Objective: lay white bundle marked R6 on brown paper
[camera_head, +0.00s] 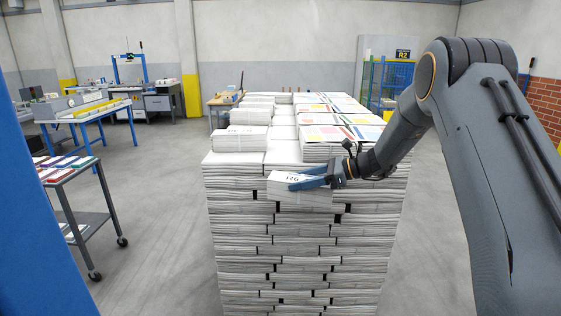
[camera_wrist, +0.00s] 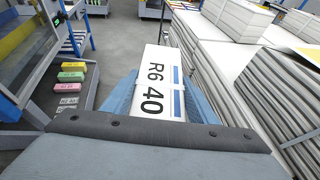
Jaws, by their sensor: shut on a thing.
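The white bundle marked R6 (camera_wrist: 152,82) is between the two blue fingers of my gripper (camera_wrist: 150,98) in the wrist view. Its top also reads 40 and has a blue stripe. In the head view the bundle (camera_head: 300,194) is at the near face of a tall stack of white bundles (camera_head: 300,240), near the level of its top. My gripper (camera_head: 308,184) is shut on it from the right. I cannot tell whether the bundle touches the stack behind it. I cannot make out brown paper in either view.
White bundles (camera_head: 241,132) lie on the stack's left side and coloured sheets (camera_head: 325,133) on its right. A cart (camera_head: 70,185) stands at left, with blue-framed tables (camera_head: 85,118) behind it. A blue cage (camera_head: 388,82) is at the back right. Floor is clear between cart and stack.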

